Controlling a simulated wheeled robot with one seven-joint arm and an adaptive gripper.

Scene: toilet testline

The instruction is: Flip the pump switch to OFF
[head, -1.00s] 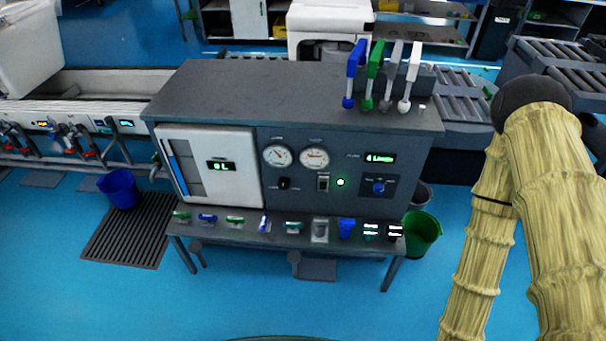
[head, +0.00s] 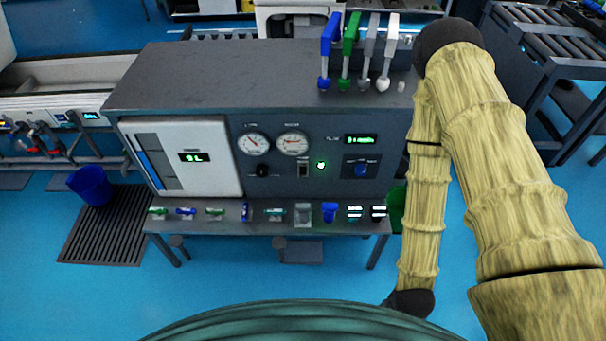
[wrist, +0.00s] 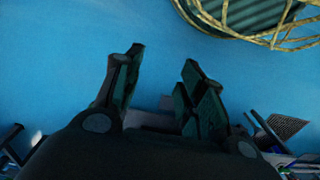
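The grey test console (head: 270,77) stands ahead in the head view.
A shelf (head: 262,222) with several small fittings juts out below the panel. Several coloured handles (head: 350,45) stand on top of the console. A blue bucket (head: 90,185) is at left, and a green bucket (head: 397,205) is partly hidden behind my arm. The blue floor in front is clear.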

